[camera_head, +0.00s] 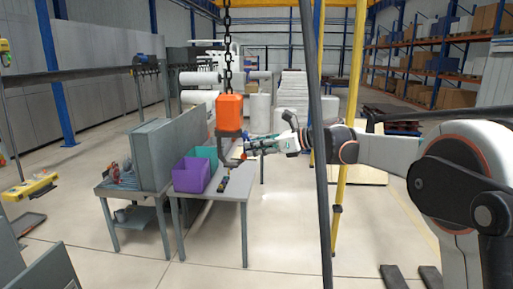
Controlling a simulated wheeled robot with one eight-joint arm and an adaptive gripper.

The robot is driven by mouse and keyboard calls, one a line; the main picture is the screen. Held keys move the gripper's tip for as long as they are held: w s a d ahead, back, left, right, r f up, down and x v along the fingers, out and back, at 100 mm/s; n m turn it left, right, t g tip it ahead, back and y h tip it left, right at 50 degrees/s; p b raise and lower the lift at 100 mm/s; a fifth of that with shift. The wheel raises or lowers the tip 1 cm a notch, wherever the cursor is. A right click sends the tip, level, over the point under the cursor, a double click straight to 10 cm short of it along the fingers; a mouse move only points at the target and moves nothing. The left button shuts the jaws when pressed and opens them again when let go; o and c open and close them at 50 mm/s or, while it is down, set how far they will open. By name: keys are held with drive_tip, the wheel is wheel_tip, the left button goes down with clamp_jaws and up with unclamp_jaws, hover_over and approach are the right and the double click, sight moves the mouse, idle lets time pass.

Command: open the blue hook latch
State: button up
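An orange hoist block (229,113) hangs from a dark chain in the middle of the view. A small dark hook part (226,147) shows below it, partly hidden. I cannot make out a blue latch on it at this size. My gripper (250,146) reaches in from the right, with its fingers pointing left at the lower right of the orange block, close to the hook. I cannot tell whether it touches the hook, or whether its fingers are open or shut.
A grey table (222,190) below the hook holds a purple bin (191,175), a teal bin (205,154) and small dark tools (223,184). A dark vertical pole (318,150) and a yellow post (348,130) stand near my arm. The floor right of the table is mostly clear.

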drive_tip(key=shift+r, duration=0.15)
drive_tip(key=shift+d+r+h+p, duration=0.35)
drive_tip(key=shift+r+h+p, duration=0.3)
drive_tip(key=shift+p, duration=0.45)
drive_tip(key=shift+d+r+h+p, duration=0.15)
drive_tip(key=shift+d+h+p, duration=0.15)
drive_tip(key=shift+h+p, duration=0.35)
drive_tip(key=shift+d+r+n+g+h+p, duration=0.2)
drive_tip(key=shift+r+h+p, duration=0.25)
drive_tip(key=shift+p, duration=0.25)
drive_tip(key=shift+d+r+n+g+h+p, duration=0.1)
drive_tip(key=shift+r+n+h+p, duration=0.1)
drive_tip(key=shift+r+h+p, duration=0.35)
drive_tip(key=shift+c, duration=0.2)
drive_tip(key=shift+d+r+p, duration=0.1)
drive_tip(key=shift+p, duration=0.3)
